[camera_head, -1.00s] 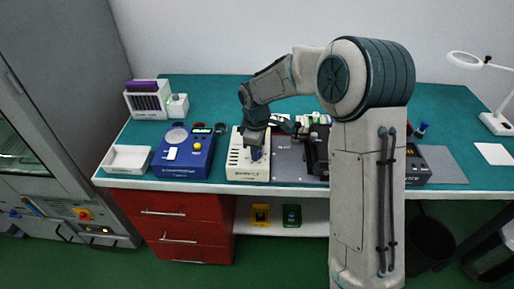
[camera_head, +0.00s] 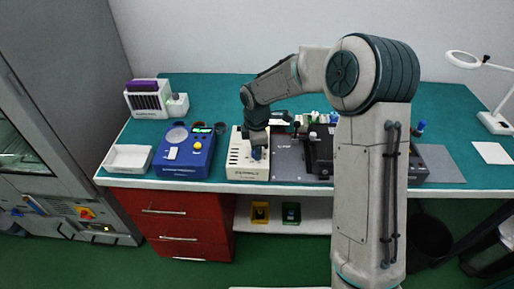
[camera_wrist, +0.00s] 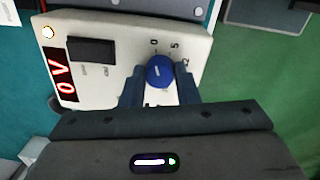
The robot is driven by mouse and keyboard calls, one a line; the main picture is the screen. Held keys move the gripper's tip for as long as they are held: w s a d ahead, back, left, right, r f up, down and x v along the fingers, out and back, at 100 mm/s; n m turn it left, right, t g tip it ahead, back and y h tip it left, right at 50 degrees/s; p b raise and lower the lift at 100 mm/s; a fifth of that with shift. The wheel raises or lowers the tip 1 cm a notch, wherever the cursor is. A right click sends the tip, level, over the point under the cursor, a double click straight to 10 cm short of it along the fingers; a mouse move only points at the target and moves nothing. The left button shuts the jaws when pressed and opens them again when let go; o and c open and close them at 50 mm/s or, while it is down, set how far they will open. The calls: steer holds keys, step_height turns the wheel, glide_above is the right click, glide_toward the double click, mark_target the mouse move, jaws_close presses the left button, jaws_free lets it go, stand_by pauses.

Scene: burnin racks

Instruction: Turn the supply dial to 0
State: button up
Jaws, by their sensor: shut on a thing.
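The supply (camera_head: 240,165) is a cream box on the bench in the head view; in the wrist view its face (camera_wrist: 125,40) fills the top left. Its blue round dial (camera_wrist: 160,72) has a short white mark, and printed figures, including 0 and 5, stand around it. I cannot tell exactly which figure the mark points to. The red display (camera_wrist: 64,76) reads 0 V. My gripper (camera_wrist: 159,84) is shut on the dial, one finger on each side. In the head view my gripper (camera_head: 257,150) is over the supply's front right part.
A blue device (camera_head: 184,153) and a white tray (camera_head: 128,158) stand left of the supply. A white rack (camera_head: 147,101) is at the back left. A grey mat (camera_head: 288,160) and dark equipment (camera_head: 320,155) are close on the right. A magnifier lamp (camera_head: 495,122) stands far right.

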steer(key=o, duration=1)
steer(key=r, duration=0.4)
steer(key=r+b, duration=0.1)
steer(key=r, duration=0.9)
steer(key=shift+s, duration=0.35)
steer(key=s+d+m+t, duration=0.1)
steer(key=s+d+m, duration=0.4)
steer(key=s, duration=0.3)
steer(key=s+d+m, duration=0.5)
steer(key=s+m, duration=0.3)
steer(key=s, duration=0.1)
steer(key=s+d+m+t, duration=0.1)
steer(key=s+d+m, duration=0.5)
steer(key=s, duration=0.3)
steer(key=shift+m+t, duration=0.3)
steer(key=shift+m, duration=0.2)
